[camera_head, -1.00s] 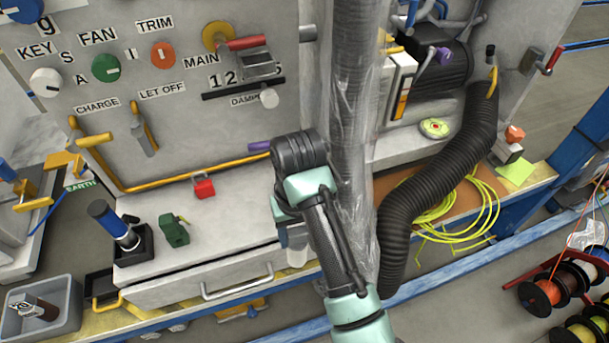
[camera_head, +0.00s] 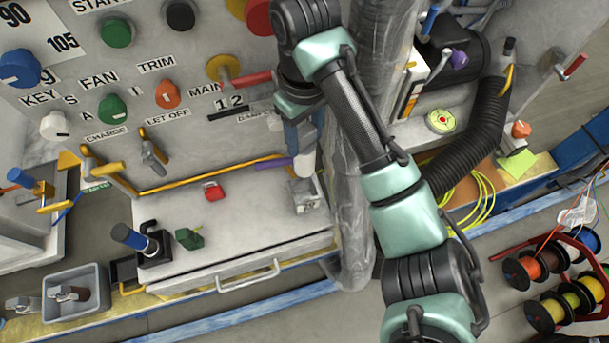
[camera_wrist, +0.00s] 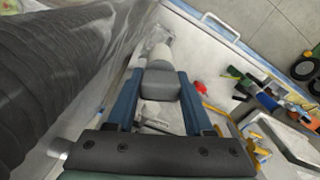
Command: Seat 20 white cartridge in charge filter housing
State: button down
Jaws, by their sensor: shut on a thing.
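My gripper (camera_head: 302,135) has blue fingers and points down over the right part of the grey bench. It is shut on a white cartridge (camera_head: 304,163), whose pale rounded end hangs below the fingers. In the wrist view my gripper (camera_wrist: 160,82) closes on a grey block-shaped part, and the cartridge's white end (camera_wrist: 160,56) sticks out beyond it. A small grey box with dark markings (camera_head: 306,197), perhaps the charge filter housing, sits on the bench just below the cartridge. I cannot tell whether cartridge and box touch; the box's opening is largely hidden.
A clear-wrapped column (camera_head: 350,240) stands close right of my gripper, with a black corrugated hose (camera_head: 468,150) beyond. Bare bench top lies between.

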aim_at(304, 155)
notch_tip(304, 155, down, 13)
jog(key=b, duration=0.4)
jog(key=shift+f, duration=2.4)
jog(key=shift+f, duration=0.1)
jog(key=shift+c, duration=1.4)
grip_release()
notch_tip(304, 155, up, 12)
jog(key=shift+r+p, duration=0.15)
jog(key=shift+p, duration=0.2)
jog(key=shift+s, duration=0.1)
